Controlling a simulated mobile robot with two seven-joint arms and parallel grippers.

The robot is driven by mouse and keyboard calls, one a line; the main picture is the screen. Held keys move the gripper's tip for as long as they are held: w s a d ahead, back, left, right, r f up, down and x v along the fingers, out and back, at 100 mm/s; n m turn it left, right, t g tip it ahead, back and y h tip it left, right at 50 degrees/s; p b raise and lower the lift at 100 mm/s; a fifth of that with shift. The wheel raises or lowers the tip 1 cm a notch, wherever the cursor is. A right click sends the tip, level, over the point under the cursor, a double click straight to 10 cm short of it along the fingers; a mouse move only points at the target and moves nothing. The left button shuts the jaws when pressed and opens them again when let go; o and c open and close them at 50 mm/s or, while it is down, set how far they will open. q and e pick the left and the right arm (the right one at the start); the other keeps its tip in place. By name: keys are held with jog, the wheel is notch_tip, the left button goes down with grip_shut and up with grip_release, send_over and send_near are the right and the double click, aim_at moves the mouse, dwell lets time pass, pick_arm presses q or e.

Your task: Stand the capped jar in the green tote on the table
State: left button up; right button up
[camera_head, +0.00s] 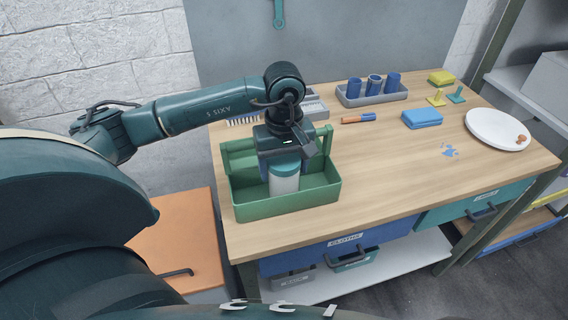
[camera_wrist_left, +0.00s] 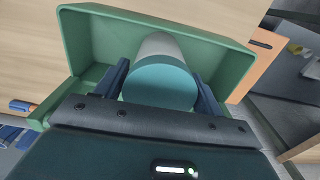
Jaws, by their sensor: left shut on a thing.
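The capped jar (camera_head: 284,180) has a pale body and a teal cap. It is upright inside the green tote (camera_head: 290,204), in the front part of it, on the left of the wooden table. My left gripper (camera_head: 285,165) points down from above and is shut on the jar near its cap. In the left wrist view the jar's cap (camera_wrist_left: 160,84) sits between the two dark blue fingers (camera_wrist_left: 163,88), with the tote's wall (camera_wrist_left: 205,42) around it. Whether the jar's base touches the tote floor cannot be told. My right gripper is not in view.
A grey rack with blue cups (camera_head: 372,94) stands at the back. A marker (camera_head: 358,118), a blue box (camera_head: 422,118), small yellow and teal pieces, a yellow sponge (camera_head: 441,77) and a white plate (camera_head: 497,130) lie to the right. The table's front middle is clear apart from a blue stain.

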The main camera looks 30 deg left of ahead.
pick_arm(q)
jog(key=shift+f, duration=0.15)
jog(key=o, duration=1.1)
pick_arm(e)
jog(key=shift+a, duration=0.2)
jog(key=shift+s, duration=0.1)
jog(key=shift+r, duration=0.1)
pick_arm(q)
jog(key=shift+r, duration=0.45)
notch_tip(320, 180, up, 12)
jog(key=shift+f+b, duration=0.25)
jog(key=shift+b, duration=0.45)
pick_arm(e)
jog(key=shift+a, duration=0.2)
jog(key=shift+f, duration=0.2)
